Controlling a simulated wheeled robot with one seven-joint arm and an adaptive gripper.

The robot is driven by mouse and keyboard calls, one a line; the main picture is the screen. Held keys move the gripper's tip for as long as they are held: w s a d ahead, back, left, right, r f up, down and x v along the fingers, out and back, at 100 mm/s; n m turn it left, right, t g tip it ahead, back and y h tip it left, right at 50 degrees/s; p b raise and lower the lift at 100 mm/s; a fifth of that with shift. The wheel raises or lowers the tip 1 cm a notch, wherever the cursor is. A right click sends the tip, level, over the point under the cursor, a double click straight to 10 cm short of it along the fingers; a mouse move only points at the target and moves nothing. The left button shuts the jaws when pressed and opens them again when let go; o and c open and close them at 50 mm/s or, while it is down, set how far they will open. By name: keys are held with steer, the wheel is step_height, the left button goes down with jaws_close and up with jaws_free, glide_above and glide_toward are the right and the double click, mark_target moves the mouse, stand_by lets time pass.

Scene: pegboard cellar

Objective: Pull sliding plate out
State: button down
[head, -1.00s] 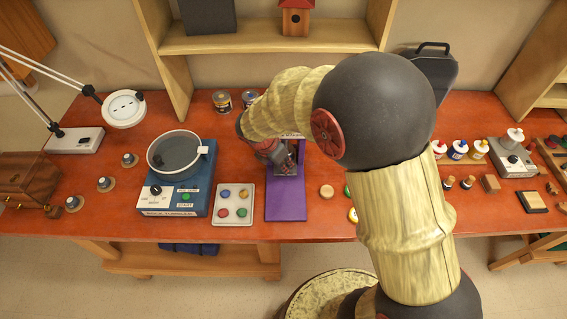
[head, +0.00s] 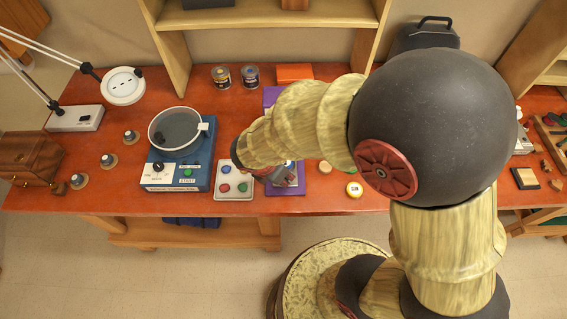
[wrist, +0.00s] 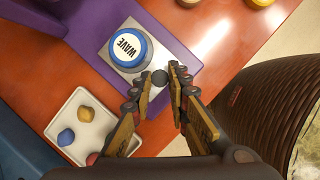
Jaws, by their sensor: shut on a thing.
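The purple base (wrist: 80,30) runs diagonally across the upper part of the wrist view. On it lies a grey plate (wrist: 117,61) with a round blue button (wrist: 131,48) marked "WAVE". My gripper (wrist: 161,79) is at the plate's near end, its fingers on either side of a small dark round knob. It is shut on this knob. In the head view the purple base (head: 299,188) stands near the table's front edge, and my gripper (head: 281,174) is over its front part. My arm hides much of the base and plate there.
Further left is a blue device (head: 179,178) with a round pan. Two cans (head: 235,77) and an orange block (head: 294,73) are behind.

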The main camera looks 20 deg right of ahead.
steer(key=shift+s, duration=0.15)
steer(key=c, duration=2)
jaws_free()
steer(key=shift+s+a, duration=0.1)
steer(key=shift+s, duration=0.05)
steer(key=shift+o, duration=1.4)
steer(key=shift+r, duration=0.1)
steer(key=v, duration=1.1)
steer(key=shift+a+r, duration=0.2)
steer(key=shift+r, duration=0.1)
